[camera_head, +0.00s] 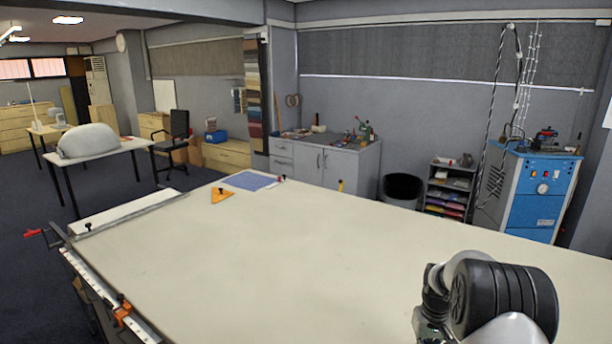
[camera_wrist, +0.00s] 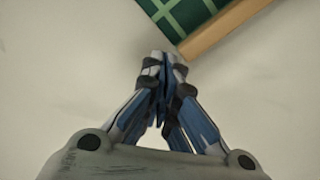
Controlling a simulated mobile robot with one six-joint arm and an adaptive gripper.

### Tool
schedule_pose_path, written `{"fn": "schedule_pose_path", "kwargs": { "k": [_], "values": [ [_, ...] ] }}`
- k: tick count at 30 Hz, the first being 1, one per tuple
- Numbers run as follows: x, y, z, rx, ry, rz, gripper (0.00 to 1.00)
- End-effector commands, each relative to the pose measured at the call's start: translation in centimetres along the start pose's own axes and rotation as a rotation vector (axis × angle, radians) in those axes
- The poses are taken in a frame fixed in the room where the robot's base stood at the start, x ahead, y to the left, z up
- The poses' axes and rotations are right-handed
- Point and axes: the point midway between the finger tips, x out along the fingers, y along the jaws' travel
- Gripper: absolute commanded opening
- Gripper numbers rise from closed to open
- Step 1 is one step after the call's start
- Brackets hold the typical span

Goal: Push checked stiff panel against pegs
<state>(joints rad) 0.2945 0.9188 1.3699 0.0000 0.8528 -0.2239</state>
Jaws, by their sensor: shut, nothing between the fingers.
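A green checked panel (camera_wrist: 192,14) with pale grid lines shows at the top of the wrist view, cut off by the frame. A tan strip (camera_wrist: 228,27) runs along its lower right side; I cannot tell whether it is part of the panel. My gripper (camera_wrist: 165,58) is shut and empty, pointing at the panel's near corner. The fingertips are close to the strip's lower end; contact is unclear. In the head view my arm fills the lower right, and neither the fingertips nor the green panel can be made out. I cannot identify the pegs with certainty.
The long cream table (camera_head: 250,255) is mostly bare. A blue sheet (camera_head: 248,181) and an orange triangular piece with a black knob (camera_head: 221,196) lie at its far end. A blue machine (camera_head: 540,195) stands beyond the table.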

Motion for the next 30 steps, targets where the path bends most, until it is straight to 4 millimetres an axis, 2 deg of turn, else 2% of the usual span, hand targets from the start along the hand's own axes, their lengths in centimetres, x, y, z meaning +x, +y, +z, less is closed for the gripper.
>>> {"fn": "schedule_pose_path", "kwargs": {
  "k": [15,30],
  "values": [
    [0.1,0.0,0.0,0.000,0.000,0.000,0.00],
    [1.0,0.0,0.0,0.000,0.000,0.000,0.00]
  ]
}}
